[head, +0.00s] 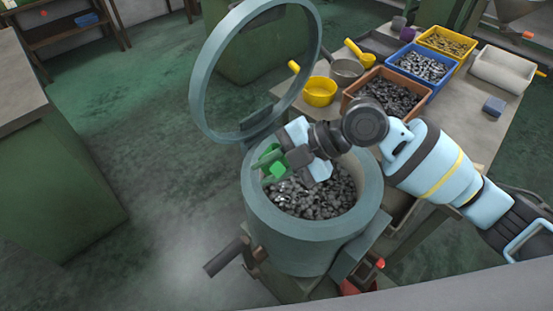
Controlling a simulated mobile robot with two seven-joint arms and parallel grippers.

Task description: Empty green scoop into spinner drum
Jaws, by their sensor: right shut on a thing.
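The spinner drum (313,232) is a grey-green open cylinder in the middle of the head view. Its ring-shaped lid (207,88) stands raised behind it. Many small dark metal parts (318,200) lie inside the drum. The green scoop (276,168) is above the drum's opening, near the left rim, and looks tilted. My right gripper (297,158) is shut on the green scoop. The gripper hides part of the scoop, and I cannot tell whether parts are in it. My left gripper is not in view.
A table (478,135) at the upper right holds an orange-brown bin (350,100), a blue bin (425,85) and a yellow bin (460,47) of parts. Floor left of the drum is clear.

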